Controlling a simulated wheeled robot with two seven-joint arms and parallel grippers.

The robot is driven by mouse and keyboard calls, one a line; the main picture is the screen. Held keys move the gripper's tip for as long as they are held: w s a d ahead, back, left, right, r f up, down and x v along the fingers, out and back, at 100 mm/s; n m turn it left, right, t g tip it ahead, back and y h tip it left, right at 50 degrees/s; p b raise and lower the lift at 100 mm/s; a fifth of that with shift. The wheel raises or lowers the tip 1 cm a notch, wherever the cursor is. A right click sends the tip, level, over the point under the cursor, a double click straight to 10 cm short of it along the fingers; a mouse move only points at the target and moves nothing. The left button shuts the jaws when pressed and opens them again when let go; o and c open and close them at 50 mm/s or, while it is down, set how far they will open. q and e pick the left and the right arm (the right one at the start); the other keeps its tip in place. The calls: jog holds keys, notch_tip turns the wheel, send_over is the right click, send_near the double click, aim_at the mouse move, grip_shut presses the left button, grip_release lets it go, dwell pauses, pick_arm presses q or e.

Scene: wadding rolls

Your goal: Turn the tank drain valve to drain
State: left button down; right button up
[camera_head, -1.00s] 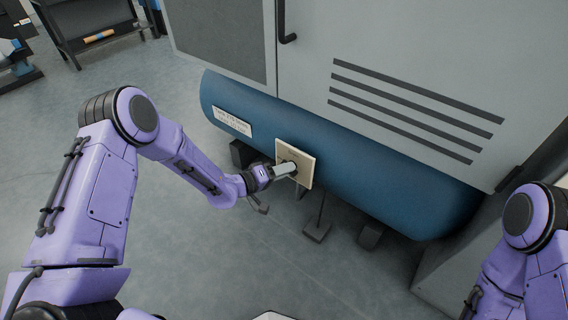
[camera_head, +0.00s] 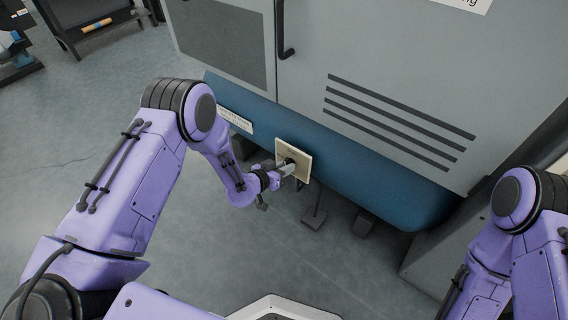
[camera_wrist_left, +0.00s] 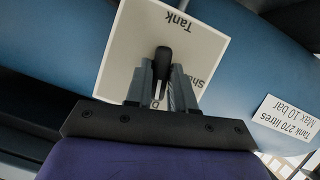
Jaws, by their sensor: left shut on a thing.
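The blue tank (camera_head: 375,185) lies under the grey cabinet. A pale square valve plate (camera_head: 304,153) is on its front. In the left wrist view the plate (camera_wrist_left: 118,62) is upside down and reads "Tank", with "Sh" and "D" partly hidden by my fingers. The dark valve handle (camera_wrist_left: 163,60) stands out from the plate's middle, its lower part between my fingers. My left gripper (camera_head: 287,168) is shut on this handle; it also shows in the left wrist view (camera_wrist_left: 161,82). My right arm shows at the lower right, its gripper out of view.
The grey cabinet (camera_head: 400,75) rises above the tank. A white label (camera_wrist_left: 288,122) on the tank reads "Tank 270 litres Max 10 bar". Dark feet (camera_head: 314,217) stand below the tank.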

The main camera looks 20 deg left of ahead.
pick_arm(q)
jog(key=shift+m+y+p, duration=0.4)
jog(key=shift+m+y, duration=0.2)
jog(key=shift+m, duration=0.2)
jog(key=shift+r, duration=0.1)
jog(key=c, duration=1)
grip_release()
jog(key=shift+w, duration=0.1)
jog(key=shift+c, duration=0.2)
jog(key=shift+d, duration=0.1)
jog(key=p+v, duration=0.3)
jog(key=v, duration=0.7)
jog(key=shift+s, duration=0.35)
